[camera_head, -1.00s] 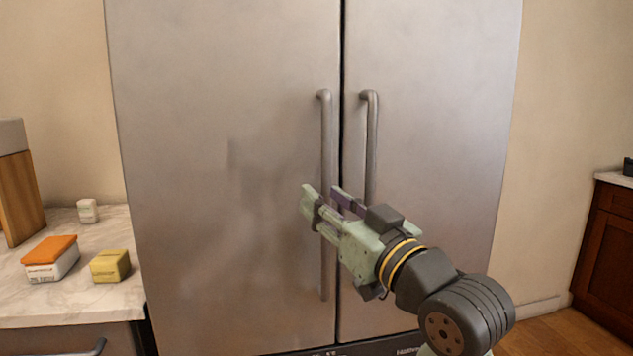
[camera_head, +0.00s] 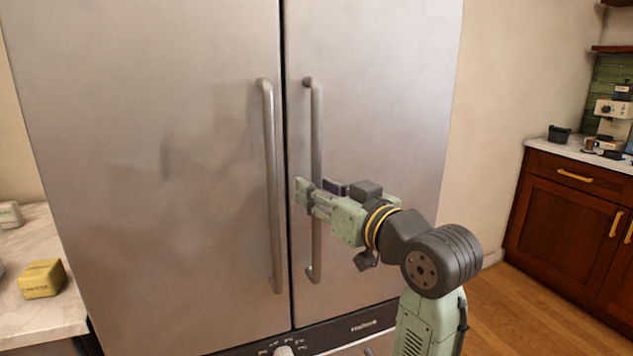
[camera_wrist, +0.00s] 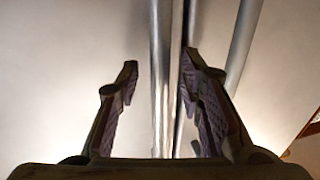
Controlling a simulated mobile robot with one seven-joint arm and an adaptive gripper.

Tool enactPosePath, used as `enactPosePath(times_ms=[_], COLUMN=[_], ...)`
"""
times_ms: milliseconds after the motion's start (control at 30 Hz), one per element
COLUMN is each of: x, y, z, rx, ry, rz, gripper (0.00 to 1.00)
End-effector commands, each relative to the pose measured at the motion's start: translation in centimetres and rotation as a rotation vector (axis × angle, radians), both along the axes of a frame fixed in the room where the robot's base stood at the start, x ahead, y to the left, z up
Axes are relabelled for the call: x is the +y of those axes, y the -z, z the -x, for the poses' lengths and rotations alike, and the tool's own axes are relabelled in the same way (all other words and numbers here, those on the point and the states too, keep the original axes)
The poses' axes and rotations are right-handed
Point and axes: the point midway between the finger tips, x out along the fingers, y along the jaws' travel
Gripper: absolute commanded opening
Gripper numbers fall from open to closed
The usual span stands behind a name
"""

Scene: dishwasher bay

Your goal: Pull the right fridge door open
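The right fridge door (camera_head: 390,120) is closed, level with the left door (camera_head: 130,130), with a dark seam between them. Its vertical grey handle (camera_head: 316,130) stands beside the left door's handle (camera_head: 269,150). My gripper (camera_head: 318,188) is open and overlaps the middle of the right handle in the head view. In the wrist view, one upright bar (camera_wrist: 162,75) shows between my open fingers (camera_wrist: 160,85). A second slanted bar (camera_wrist: 243,45) is to the right. I cannot tell which handle is between the fingers, or whether they touch it.
A marble counter (camera_head: 40,310) with a yellow box (camera_head: 42,278) stands left of the fridge. A dark wood cabinet (camera_head: 565,215) with a coffee machine (camera_head: 612,112) on top is at right. Wooden floor (camera_head: 535,318) is clear between fridge and cabinet.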

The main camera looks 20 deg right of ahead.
Motion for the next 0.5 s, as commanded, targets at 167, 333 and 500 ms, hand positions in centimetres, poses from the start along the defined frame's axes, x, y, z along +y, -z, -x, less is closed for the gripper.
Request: enactPosePath(times_ms=[167,333,500], x=[0.27,0.29,0.29], y=[-0.02,0.02,0.02], z=[-1.12,-1.25,-1.23], rx=[0.0,-0.001,0.0], ry=[0.001,0.001,0.001], rz=[0.001,0.002,0.001], gripper=[0.35,0.35,0.3])
